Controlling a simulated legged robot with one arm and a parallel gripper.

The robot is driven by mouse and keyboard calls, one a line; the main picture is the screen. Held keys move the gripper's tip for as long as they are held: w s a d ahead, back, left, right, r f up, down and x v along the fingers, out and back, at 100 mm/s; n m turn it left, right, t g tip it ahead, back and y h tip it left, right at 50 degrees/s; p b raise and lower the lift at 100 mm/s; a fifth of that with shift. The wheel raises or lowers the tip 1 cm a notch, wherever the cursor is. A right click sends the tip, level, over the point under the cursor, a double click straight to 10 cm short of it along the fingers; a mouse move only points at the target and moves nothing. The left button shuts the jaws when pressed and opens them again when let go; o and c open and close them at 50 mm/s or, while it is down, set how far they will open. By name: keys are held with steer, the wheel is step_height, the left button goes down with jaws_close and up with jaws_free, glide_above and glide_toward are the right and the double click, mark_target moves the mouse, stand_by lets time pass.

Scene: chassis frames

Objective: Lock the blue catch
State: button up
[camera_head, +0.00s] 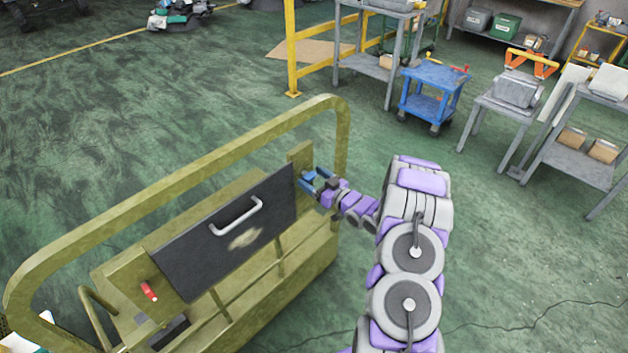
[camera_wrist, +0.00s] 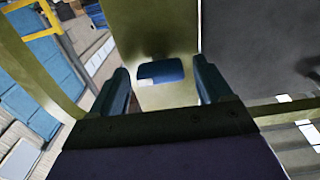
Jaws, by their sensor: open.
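The blue catch (camera_wrist: 161,71) is a small blue block on the olive-yellow post (camera_wrist: 150,30) beside the dark panel. In the wrist view it lies between the two dark blue-green fingers of my gripper (camera_wrist: 162,80), with a gap on each side. In the head view my gripper (camera_head: 313,183) is at the right end of the dark panel (camera_head: 190,258), by the post; the catch is hard to tell from the fingers there. My gripper is open and holds nothing. The panel has a white handle (camera_head: 236,216).
A red catch (camera_head: 149,291) is on the frame at the panel's left end. A yellow tubular rail (camera_head: 180,190) curves around the back of the frame. A blue cart (camera_head: 434,92) and grey tables stand farther back at the right. The green floor is open at left and lower right.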

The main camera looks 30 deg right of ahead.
steer(key=shift+c, duration=0.4)
steer(key=c, duration=1)
steer(key=shift+o, duration=0.2)
steer(key=shift+r, duration=0.1)
